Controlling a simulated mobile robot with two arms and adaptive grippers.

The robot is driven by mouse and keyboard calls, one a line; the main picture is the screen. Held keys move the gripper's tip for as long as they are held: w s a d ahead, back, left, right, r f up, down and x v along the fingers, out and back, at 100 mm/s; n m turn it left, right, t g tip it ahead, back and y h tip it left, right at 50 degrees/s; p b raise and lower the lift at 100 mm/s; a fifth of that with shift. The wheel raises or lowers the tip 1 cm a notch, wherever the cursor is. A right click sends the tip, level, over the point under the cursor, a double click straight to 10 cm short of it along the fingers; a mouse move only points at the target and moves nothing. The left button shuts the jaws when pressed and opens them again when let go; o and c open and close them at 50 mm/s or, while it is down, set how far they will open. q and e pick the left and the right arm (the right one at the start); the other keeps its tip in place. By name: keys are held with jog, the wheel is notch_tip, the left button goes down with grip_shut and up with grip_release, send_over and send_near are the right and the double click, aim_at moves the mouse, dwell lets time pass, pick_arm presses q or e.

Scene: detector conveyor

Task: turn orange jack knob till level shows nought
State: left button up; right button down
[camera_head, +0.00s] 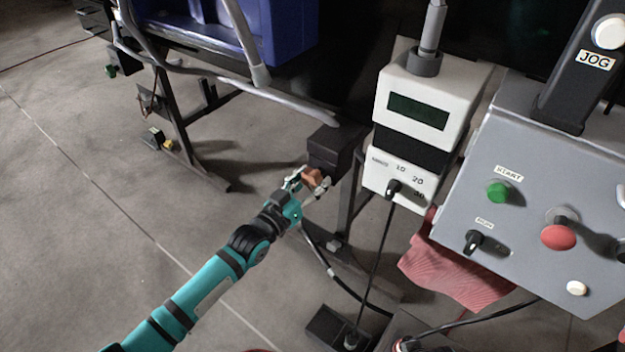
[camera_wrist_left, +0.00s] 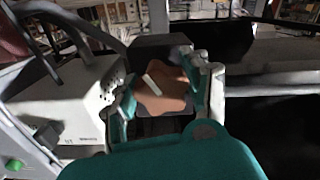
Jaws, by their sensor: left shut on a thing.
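The orange jack knob (camera_head: 313,177) sits on the front of a dark block (camera_head: 334,148) below the conveyor frame. My left gripper (camera_head: 309,181) is shut on the knob, with a finger on each side of it. In the left wrist view the lobed orange knob (camera_wrist_left: 161,92) lies between the two fingers, and a pale line on it runs tilted. A white box (camera_head: 431,98) with a dark green display stands to the right; I cannot read any figure on the display. No level is clearly seen. My right gripper is not in view.
A grey control panel (camera_head: 540,195) with a green START button and a red button stands at the right. A pink cloth (camera_head: 455,272) hangs below it. A blue crate (camera_head: 280,30) is at the top. Cables hang beneath the white box.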

pick_arm(q)
jog(key=shift+f, duration=0.15)
jog(key=o, duration=1.2)
jog(key=shift+c, duration=0.2)
jog(key=v, duration=1.2)
